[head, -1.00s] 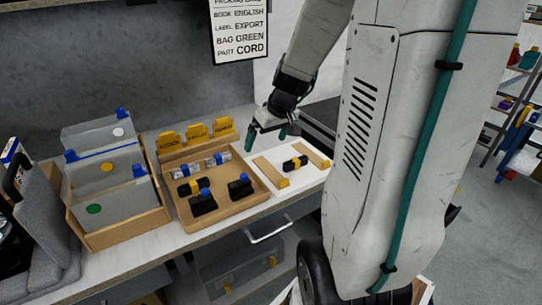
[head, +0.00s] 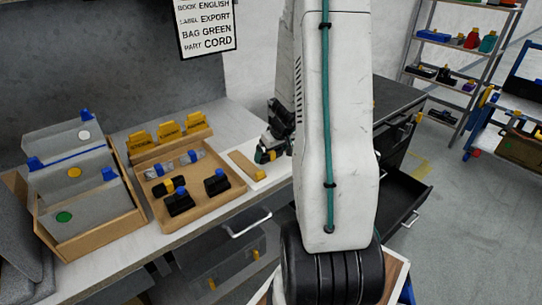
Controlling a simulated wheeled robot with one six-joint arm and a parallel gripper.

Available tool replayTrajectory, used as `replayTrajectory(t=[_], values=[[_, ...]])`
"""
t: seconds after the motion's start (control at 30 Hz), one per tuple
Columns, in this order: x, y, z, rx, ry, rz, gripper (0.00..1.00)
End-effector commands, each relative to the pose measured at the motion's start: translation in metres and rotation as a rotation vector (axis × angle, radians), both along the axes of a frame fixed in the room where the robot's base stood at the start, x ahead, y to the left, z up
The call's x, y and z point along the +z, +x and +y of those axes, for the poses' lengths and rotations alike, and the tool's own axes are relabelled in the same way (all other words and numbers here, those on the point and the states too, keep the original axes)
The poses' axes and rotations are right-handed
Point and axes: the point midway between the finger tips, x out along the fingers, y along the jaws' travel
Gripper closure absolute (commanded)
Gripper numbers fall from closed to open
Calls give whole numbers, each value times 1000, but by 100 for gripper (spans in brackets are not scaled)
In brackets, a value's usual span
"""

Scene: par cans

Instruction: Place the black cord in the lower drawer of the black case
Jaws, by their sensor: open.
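My gripper (head: 268,153) is open and low over the white mat on the bench, with its teal fingers pointing down. A small black and yellow patch between the fingers looks like the black cord (head: 270,156) with its yellow band, mostly hidden by the gripper. I cannot tell whether the fingers touch it. The black case (head: 392,98) stands right of my arm, partly hidden by it. A black drawer (head: 408,197) low on its front is pulled out, and its visible inside looks empty.
A wooden tray (head: 222,203) holds several parts, including another black bundle with a yellow band. A wooden box of grey dividers (head: 95,240) stands left. A tan block (head: 246,168) lies beside my gripper. A shelf rack (head: 440,42) and blue cart stand right, with free floor between.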

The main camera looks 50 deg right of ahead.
Motion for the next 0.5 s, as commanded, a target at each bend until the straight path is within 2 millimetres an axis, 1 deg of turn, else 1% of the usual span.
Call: replayTrajectory(t=[0.03,0.1,0.3,0.33,0.37,0.4,0.43,0.47,0.5], values=[[-4,1,0,-1,2,1,0],[-6,2,0,0,0,1,0],[-6,3,-1,-1,-1,0,0],[-6,3,-1,-1,-1,0,6],[-6,3,-1,-1,-1,0,14],[-6,2,-1,-1,0,0,25],[-6,2,-1,0,0,0,32],[-6,2,-1,0,0,0,32],[-6,3,-1,0,-1,0,36]])
